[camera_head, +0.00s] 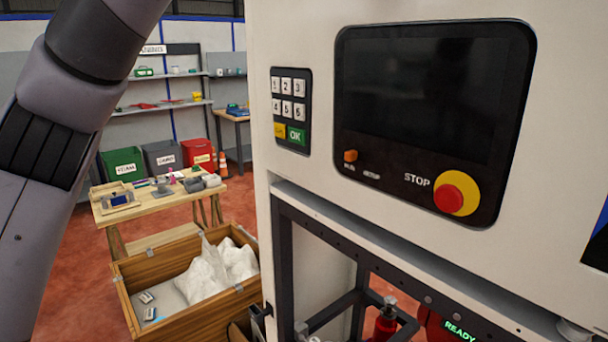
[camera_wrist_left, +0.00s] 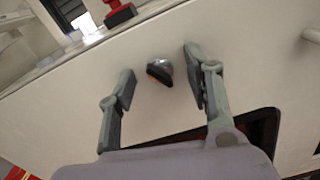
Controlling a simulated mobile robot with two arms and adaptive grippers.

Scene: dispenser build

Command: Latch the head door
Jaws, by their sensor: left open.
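The machine's cream head front (camera_head: 560,100) fills the right of the head view, with a dark screen panel (camera_head: 430,100) and keypad (camera_head: 290,108). I cannot tell there whether the door is flush. In the left wrist view, a small round chrome-and-black knob with an orange mark (camera_wrist_left: 160,73), apparently the latch, sits on a cream panel (camera_wrist_left: 70,115). My left gripper (camera_wrist_left: 158,60) is open, one finger on each side of the knob, with visible gaps. Contact depth is unclear. Its fingers are outside the head view, where only my left arm shows. My right gripper is not in view.
A red-and-yellow stop button (camera_head: 456,193) stands out from the panel. Below is an open dark frame (camera_head: 318,240). A wooden crate with white bags (camera_head: 185,325) and a worktable (camera_head: 160,205) stand left of the machine. A red part (camera_wrist_left: 120,14) shows near the wrist view's top.

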